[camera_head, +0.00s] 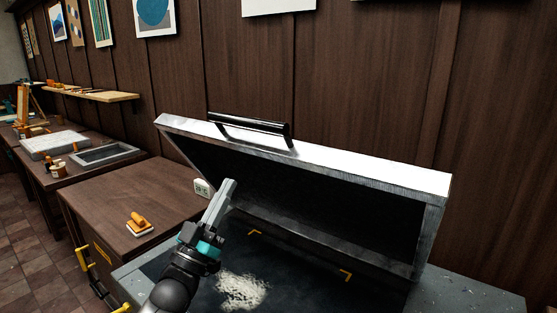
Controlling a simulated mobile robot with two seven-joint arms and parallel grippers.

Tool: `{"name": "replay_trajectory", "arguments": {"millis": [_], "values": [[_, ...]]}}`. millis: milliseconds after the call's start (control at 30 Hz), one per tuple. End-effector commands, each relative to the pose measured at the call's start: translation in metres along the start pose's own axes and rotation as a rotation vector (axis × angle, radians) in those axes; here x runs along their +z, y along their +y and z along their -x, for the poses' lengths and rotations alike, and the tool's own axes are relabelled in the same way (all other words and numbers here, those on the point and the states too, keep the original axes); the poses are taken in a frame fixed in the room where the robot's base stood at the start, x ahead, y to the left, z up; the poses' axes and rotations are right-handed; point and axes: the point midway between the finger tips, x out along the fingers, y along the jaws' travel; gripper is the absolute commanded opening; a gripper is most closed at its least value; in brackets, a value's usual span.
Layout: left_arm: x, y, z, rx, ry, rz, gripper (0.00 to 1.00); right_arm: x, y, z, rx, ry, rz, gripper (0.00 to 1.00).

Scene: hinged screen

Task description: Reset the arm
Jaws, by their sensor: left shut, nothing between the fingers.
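My left gripper (226,190) comes up from the bottom, a grey finger block on a teal and black wrist. It is shut and empty, in front of the hinged screen's open left part. The hinged screen (310,159) is a grey metal frame, tilted up, with a black handle (252,128) on its upper edge. The gripper is apart from the handle, below and left of it in the picture. My right gripper does not show.
Below the screen is a dark bed (300,285) with yellow corner marks and a pale patch (242,291). A wooden cabinet (115,205) stands left, bearing an orange-handled tool (139,224). A wood-panelled wall (370,70) is behind. A grey tray (105,154) lies farther left.

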Motion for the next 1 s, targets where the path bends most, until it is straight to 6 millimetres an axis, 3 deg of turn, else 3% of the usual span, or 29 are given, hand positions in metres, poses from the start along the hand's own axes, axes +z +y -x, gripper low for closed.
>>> {"name": "replay_trajectory", "arguments": {"millis": [200,500,767,1000], "values": [[0.053,0.01,0.042,-0.131,-0.29,-0.013,0.0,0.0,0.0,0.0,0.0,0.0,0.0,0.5],[0.104,0.028,0.126,-0.265,-0.707,-0.037,0.0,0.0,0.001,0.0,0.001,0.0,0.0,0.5],[0.119,0.052,0.219,-0.339,-1.085,-0.048,0.0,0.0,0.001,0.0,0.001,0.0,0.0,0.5],[0.106,0.082,0.311,-0.371,-1.439,-0.042,0.0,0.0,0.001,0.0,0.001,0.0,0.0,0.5]]}}
